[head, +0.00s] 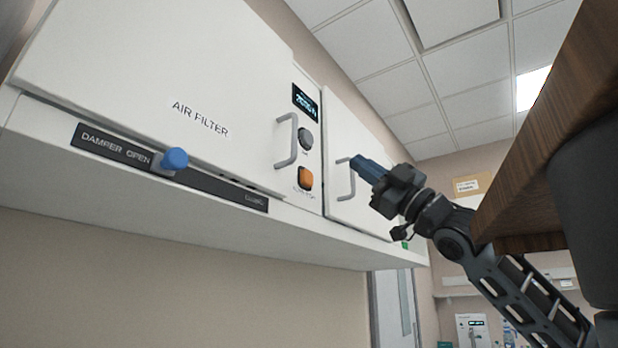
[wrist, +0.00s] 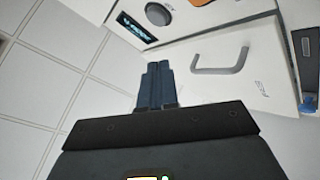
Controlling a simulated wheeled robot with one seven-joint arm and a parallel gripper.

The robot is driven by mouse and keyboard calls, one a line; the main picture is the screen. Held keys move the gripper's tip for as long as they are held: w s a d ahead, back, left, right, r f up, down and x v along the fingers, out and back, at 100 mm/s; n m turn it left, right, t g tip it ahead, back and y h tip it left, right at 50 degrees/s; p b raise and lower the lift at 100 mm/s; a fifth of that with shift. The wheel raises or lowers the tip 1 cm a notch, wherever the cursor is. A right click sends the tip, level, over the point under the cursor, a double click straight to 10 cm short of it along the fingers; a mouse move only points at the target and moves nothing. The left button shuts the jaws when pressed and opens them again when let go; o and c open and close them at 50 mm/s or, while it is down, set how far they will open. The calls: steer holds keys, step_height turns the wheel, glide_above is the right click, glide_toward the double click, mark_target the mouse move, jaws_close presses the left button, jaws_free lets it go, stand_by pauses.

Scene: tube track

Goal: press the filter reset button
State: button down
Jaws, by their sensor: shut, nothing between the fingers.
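In the wrist view the orange button (wrist: 200,2) is cut by the top edge. A grey round knob (head: 305,138) is above it, and it also shows in the wrist view (wrist: 158,14). My gripper (head: 357,162) is shut and empty, with its blue fingers right of the button, apart from it, in front of the right-hand door. In the wrist view the fingertips (wrist: 158,65) point toward the panel.
The AIR FILTER door (head: 200,80) has a grey handle (head: 287,140). The right-hand door's handle (head: 345,180) is close to my fingers. A blue slider knob (head: 174,159) stands on the damper strip below. A wooden edge (head: 530,130) is at the right.

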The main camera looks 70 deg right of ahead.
mark_target(308, 170)
steer(key=w+d+p, duration=0.1)
steer(key=w+d, duration=0.1)
steer(key=w, duration=0.6)
steer(key=shift+p, duration=0.3)
steer(key=shift+w, duration=0.2)
stand_by(1.6)
steer(key=shift+w, duration=0.3)
steer(key=shift+w+d, duration=0.15)
steer(key=shift+w, duration=0.35)
stand_by(0.8)
steer(key=shift+s+b, duration=0.1)
steer(key=shift+b, duration=0.2)
steer(key=shift+s+a+b, duration=0.2)
steer(key=shift+s+b, duration=0.1)
steer(key=shift+s, duration=0.5)
steer(key=shift+s+a+b, duration=0.2)
steer(key=shift+s+b, duration=0.05)
steer(key=shift+s, duration=0.55)
steer(key=shift+s+a+b, duration=0.2)
steer(key=shift+s+b, duration=0.05)
steer(key=shift+s, duration=0.6)
steer(key=shift+s+a+b, duration=0.2)
steer(key=shift+s+b, duration=0.05)
steer(key=shift+s, duration=0.55)
